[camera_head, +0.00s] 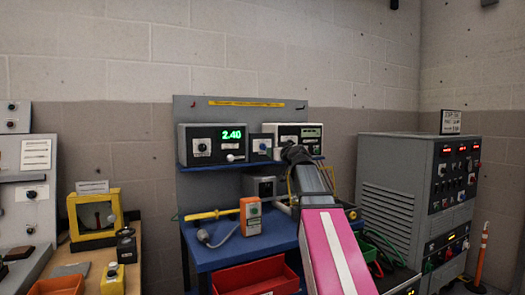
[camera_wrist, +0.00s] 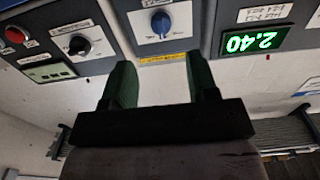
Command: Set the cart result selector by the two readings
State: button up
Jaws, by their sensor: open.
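A black-faced meter (camera_head: 210,144) on the blue cart's upper shelf reads 2.40 in green; its display (camera_wrist: 254,41) also shows in the wrist view. A pale-faced meter (camera_head: 300,136) stands to the right; its green display (camera_wrist: 49,73) is too small to read. Between them is a small selector box with a blue knob (camera_head: 262,146). In the wrist view this blue knob (camera_wrist: 161,24) lies beyond the fingertips, between them and apart from them. Its exact setting is unclear. My gripper (camera_wrist: 160,72) is open and empty; in the head view my arm partly hides it.
The blue cart (camera_head: 205,255) holds an orange handheld device (camera_head: 250,216), a yellow probe (camera_head: 208,214) and a red bin (camera_head: 255,277). A grey cabinet (camera_head: 395,180) stands at the right, and a wooden bench with a yellow frame (camera_head: 94,213) at the left.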

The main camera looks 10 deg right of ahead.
aim_at(265, 149)
jog(key=x, duration=1)
jog(key=shift+w, duration=0.25)
jog(key=c, duration=0.8)
